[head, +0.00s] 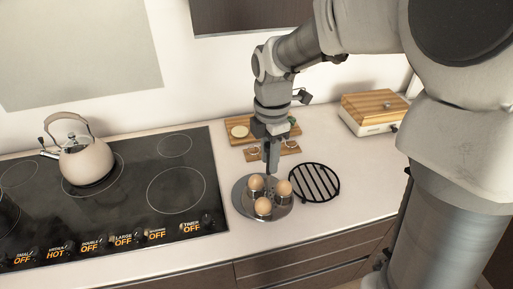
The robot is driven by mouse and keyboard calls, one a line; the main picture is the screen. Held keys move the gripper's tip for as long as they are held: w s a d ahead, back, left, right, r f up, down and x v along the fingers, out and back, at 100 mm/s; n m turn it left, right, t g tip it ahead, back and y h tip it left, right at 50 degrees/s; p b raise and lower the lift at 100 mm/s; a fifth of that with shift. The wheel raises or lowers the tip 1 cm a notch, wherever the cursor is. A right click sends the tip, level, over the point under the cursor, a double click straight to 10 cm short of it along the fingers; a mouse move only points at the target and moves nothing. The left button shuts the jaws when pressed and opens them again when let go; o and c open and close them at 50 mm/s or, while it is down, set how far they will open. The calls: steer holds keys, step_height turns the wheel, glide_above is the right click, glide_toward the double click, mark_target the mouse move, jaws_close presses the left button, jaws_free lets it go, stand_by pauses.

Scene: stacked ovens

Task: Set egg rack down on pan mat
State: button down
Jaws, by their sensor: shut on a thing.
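The egg rack (245,206) is a round grey metal plate with three brown eggs standing in holders on it. My gripper (270,171) points straight down over the rack's middle and is shut on it, though the fingertips' contact point is hard to see among the eggs. The pan mat (318,183) is a round black grid lying on the white counter, just right of the rack. The rack's right edge is close to the mat's left edge. I cannot tell how high the rack is above the counter.
Wooden boards (241,132) with small items lie behind my gripper. A wooden-topped white box (374,110) stands at the back right. A black stovetop (120,195) with a beige kettle (86,160) fills the left. The counter in front of the mat is clear.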

steer(key=w+a+f+p, duration=0.1)
steer(key=w+f+p, duration=0.1)
steer(key=w+f, duration=0.7)
steer(key=shift+w+a+f, duration=0.3)
steer(key=shift+a+f, duration=0.1)
steer(key=shift+f, duration=0.2)
steer(key=c, duration=0.6)
jaws_free()
steer(key=shift+o, duration=0.2)
steer(key=shift+r, duration=0.1)
